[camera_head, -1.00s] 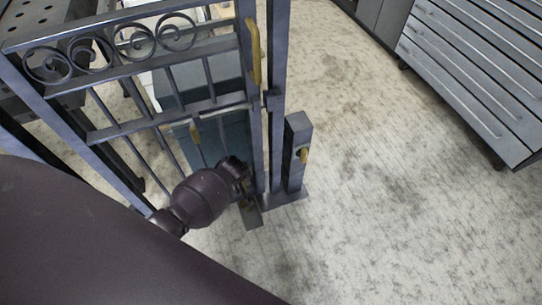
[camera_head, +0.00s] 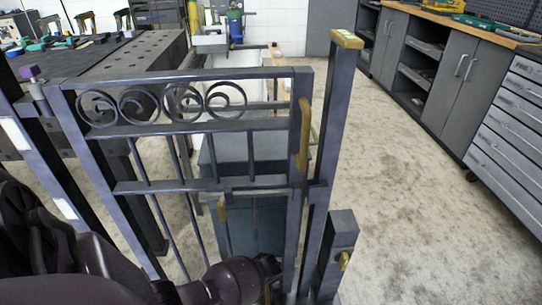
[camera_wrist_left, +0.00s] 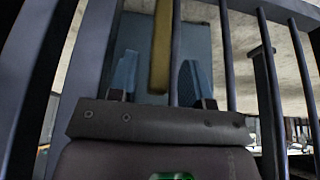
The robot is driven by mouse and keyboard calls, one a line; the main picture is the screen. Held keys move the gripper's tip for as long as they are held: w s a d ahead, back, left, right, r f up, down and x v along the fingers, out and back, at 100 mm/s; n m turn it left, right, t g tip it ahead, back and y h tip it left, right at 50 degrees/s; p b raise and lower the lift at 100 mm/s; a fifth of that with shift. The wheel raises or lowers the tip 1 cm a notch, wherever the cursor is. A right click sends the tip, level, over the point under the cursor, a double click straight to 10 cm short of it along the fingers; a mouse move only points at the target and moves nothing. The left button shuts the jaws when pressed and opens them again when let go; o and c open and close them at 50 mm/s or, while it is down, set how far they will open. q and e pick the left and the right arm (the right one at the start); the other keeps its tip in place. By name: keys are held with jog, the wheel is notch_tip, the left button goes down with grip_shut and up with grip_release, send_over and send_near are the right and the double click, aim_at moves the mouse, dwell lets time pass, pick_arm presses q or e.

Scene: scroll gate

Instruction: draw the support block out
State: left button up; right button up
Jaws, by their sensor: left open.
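A grey scroll gate (camera_head: 215,128) stands in front of me, with a tall brass handle (camera_head: 304,133) on its right upright. A short grey block (camera_head: 340,240) with a brass knob (camera_head: 344,260) stands right of the gate post; I cannot tell if this is the support block. My left gripper (camera_head: 268,280) is low at the gate's right upright, its fingers mostly hidden in the head view. In the left wrist view its blue fingers (camera_wrist_left: 158,80) are apart, with a brass bar (camera_wrist_left: 161,45) showing between them; contact cannot be told. My right gripper is not in view.
A blue-grey box (camera_head: 255,232) stands behind the gate bars. A perforated workbench (camera_head: 140,62) is at the back left. Grey cabinets and drawers (camera_head: 505,125) line the right. The floor (camera_head: 420,220) between gate and drawers is clear.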

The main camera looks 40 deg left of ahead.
pick_arm(q)
jog(key=shift+w+a+f, duration=0.15)
jog(key=shift+w+f, duration=0.05)
jog(key=shift+f, duration=0.1)
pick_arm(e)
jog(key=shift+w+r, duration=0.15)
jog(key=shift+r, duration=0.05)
pick_arm(q)
grip_shut()
jog(key=w+d+b, duration=0.1)
jog(key=w+d, duration=0.3)
jog(key=d, duration=0.9)
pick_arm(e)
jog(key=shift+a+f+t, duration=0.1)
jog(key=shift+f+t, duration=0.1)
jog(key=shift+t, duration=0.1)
pick_arm(q)
jog(key=shift+d, duration=0.1)
grip_release()
